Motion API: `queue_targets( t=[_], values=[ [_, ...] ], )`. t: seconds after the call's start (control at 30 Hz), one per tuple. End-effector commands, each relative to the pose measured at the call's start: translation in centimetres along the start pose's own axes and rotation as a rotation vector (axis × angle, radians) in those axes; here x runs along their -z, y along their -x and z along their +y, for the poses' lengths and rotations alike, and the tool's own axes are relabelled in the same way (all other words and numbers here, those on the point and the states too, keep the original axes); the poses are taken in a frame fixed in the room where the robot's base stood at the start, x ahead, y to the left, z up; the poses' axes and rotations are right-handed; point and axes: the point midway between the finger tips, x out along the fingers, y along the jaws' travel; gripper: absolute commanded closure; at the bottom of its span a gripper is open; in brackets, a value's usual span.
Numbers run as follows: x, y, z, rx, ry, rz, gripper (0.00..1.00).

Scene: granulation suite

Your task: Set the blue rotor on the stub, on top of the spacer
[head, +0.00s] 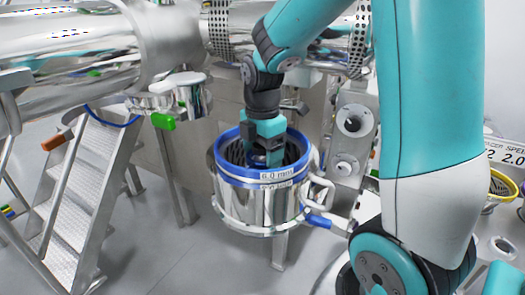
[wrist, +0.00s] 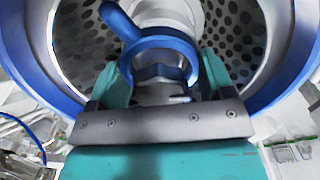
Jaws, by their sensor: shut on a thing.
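My gripper (head: 265,150) reaches down into the open top of a blue-rimmed screen basket (head: 272,178) labelled 6.0 mm. In the wrist view its two teal fingers (wrist: 160,80) are shut on the blue rotor (wrist: 118,22), one finger on each side of the rotor's ring. A blue arm of the rotor points to the upper left, inside the perforated screen wall. Grey metal shows through and below the ring; I cannot tell whether it is the stub or the spacer. In the head view, the basket and gripper hide most of the inside.
The basket sits in a shiny metal housing (head: 246,208) with pipe handles at its right. A yellow-rimmed screen (head: 502,186) stands at the far right. Metal steps (head: 80,185) are at the left. A large steel machine (head: 80,50) fills the upper left. The floor below is clear.

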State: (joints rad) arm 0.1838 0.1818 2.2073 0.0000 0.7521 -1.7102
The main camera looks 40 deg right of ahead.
Motion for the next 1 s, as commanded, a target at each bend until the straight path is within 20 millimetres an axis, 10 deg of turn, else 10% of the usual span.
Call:
queue_targets(
  t=[0.37, 0.4, 0.5, 1.0],
  values=[
    [0.0, 0.0, 0.0, 0.0, 0.0, 0.0, 0.59],
    [0.0, 0.0, 0.0, 0.0, 0.0, 0.0, 0.21],
    [0.0, 0.0, 0.0, 0.0, 0.0, 0.0, 0.0],
    [0.0, 3.7, 0.1, -0.007, 0.0, -0.001, 0.0]
  ],
)
